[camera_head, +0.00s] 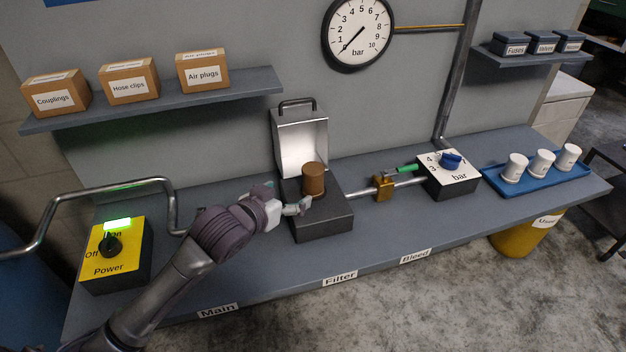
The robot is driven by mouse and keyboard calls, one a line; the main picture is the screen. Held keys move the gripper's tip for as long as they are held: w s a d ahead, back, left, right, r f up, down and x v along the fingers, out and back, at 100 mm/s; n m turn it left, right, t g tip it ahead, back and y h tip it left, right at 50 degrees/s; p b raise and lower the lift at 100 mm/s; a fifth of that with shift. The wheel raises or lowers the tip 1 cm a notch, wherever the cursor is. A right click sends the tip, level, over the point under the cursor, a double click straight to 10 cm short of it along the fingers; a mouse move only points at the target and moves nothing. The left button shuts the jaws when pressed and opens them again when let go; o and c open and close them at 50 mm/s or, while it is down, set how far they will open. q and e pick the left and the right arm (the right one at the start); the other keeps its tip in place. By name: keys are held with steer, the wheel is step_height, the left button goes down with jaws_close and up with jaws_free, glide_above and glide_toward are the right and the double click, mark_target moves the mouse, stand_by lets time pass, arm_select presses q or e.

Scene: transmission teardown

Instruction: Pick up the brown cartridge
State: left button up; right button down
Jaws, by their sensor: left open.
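The brown cartridge (314,178) stands upright in the dark filter housing (322,222) in the middle of the bench. The housing's silver lid (302,147) is swung up behind it. My left gripper (306,204) is open, just left of and slightly below the cartridge, at the housing's front left. I see no grip on the cartridge; whether a fingertip touches it or the housing is too small to tell. My right gripper is not in view.
Right of the housing are a pipe with a brass valve (384,188), a bar regulator (449,176) and a blue tray (536,181) with white cartridges. The front bench strip is clear.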

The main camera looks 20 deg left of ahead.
mark_target(308, 180)
arm_select(q)
steer(key=p+x, duration=0.1)
steer(key=x, duration=0.7)
steer(key=shift+w+r, duration=0.1)
steer(key=shift+w, duration=0.15)
steer(key=shift+w+d, duration=0.1)
steer(key=shift+w, duration=0.4)
steer(key=p+x, duration=0.1)
steer(key=x, duration=0.3)
steer(key=shift+f, duration=0.3)
steer(key=c, duration=1.3)
steer(key=shift+r, duration=0.2)
